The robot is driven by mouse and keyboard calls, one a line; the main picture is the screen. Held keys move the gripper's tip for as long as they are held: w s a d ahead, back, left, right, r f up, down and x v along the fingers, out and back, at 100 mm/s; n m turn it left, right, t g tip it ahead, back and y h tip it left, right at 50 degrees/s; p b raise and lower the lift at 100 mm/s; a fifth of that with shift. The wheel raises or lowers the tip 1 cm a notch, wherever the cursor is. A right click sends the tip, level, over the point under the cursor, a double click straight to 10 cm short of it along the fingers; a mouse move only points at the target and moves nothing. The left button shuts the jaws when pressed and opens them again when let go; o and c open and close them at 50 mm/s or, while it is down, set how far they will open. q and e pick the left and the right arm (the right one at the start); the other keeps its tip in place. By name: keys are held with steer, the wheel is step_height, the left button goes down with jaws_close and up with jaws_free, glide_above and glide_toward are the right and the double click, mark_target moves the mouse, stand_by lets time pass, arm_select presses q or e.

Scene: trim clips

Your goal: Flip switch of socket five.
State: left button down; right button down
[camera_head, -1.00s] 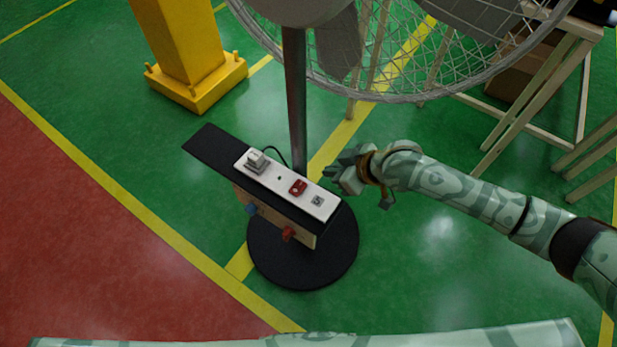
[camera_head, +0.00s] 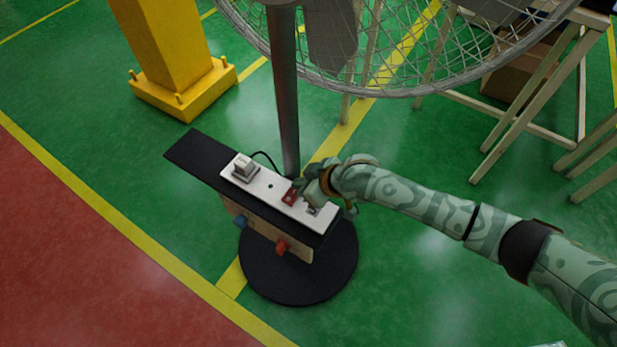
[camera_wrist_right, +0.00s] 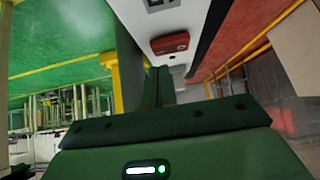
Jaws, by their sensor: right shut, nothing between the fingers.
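A white socket strip (camera_head: 264,188) lies on a black board on a stand. A small grey socket or switch (camera_head: 313,209) at the strip's right end is partly covered too. A grey plug-like block (camera_head: 245,168) stands at the left end. My right gripper (camera_head: 301,187) is shut and empty, over the strip by the red switch; whether it touches is unclear. I cannot read any socket numbers. My left gripper is not in view.
A large fan with a wire cage (camera_head: 400,75) and a metal pole (camera_head: 285,95) stands just behind the strip. A yellow post (camera_head: 165,45) stands at the left. Green floor is clear in front right.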

steer(key=shift+f+b, duration=0.3)
steer(key=shift+f, duration=0.5)
steer(key=shift+d+f, duration=0.1)
steer(key=shift+f, duration=0.15)
steer(key=shift+s+a+r+p, duration=0.3)
steer(key=shift+r+p, duration=0.1)
steer(key=shift+p, duration=0.2)
steer(key=shift+s+a, duration=0.15)
steer(key=shift+s, duration=0.1)
